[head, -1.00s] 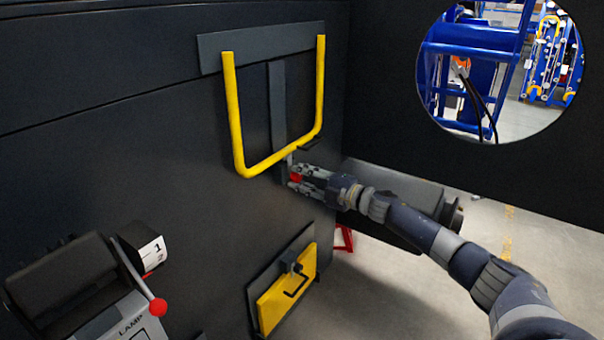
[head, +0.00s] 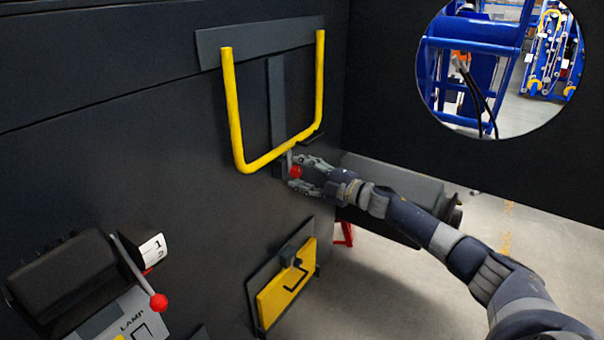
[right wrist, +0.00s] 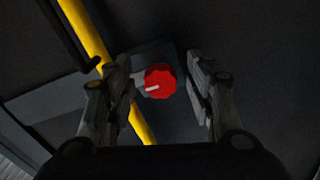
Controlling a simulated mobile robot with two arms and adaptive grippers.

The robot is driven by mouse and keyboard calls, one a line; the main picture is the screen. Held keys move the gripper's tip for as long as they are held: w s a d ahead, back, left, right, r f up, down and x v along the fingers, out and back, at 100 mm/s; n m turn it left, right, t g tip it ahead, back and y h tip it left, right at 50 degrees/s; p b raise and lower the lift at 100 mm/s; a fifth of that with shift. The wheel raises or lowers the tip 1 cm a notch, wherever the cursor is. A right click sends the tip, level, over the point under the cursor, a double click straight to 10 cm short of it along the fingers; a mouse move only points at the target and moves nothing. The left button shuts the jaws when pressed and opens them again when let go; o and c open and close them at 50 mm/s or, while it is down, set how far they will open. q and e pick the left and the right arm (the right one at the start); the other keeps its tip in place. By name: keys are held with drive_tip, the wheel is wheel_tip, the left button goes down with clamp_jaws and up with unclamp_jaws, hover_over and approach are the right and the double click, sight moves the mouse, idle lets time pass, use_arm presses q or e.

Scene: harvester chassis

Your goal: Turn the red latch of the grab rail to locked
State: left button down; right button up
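The yellow U-shaped grab rail (head: 233,110) is on the dark chassis wall, with a grey plate behind its top. The red latch (head: 295,171) is a small red knob just below the rail's lower bar. In the right wrist view the red latch (right wrist: 160,81) is a round scalloped knob with a white pointer mark towards its lower left. My right gripper (head: 297,172) is at the latch with its fingers apart. In the right wrist view the fingers of my right gripper (right wrist: 163,85) stand either side of the knob, with gaps. My left gripper is not in view.
A yellow panel (head: 287,290) with a black handle sits below the rail. A lever with a red ball (head: 158,304) and a lamp box (head: 130,325) are at lower left. A round opening (head: 500,70) is in the wall at upper right.

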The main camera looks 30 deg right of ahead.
drive_tip(key=shift+s+d+f, duration=0.1)
drive_tip(key=shift+s+d, duration=0.15)
drive_tip(key=shift+s, duration=0.35)
drive_tip(key=v, duration=1)
drive_tip(key=shift+s+d, duration=0.15)
drive_tip(key=shift+s, duration=0.15)
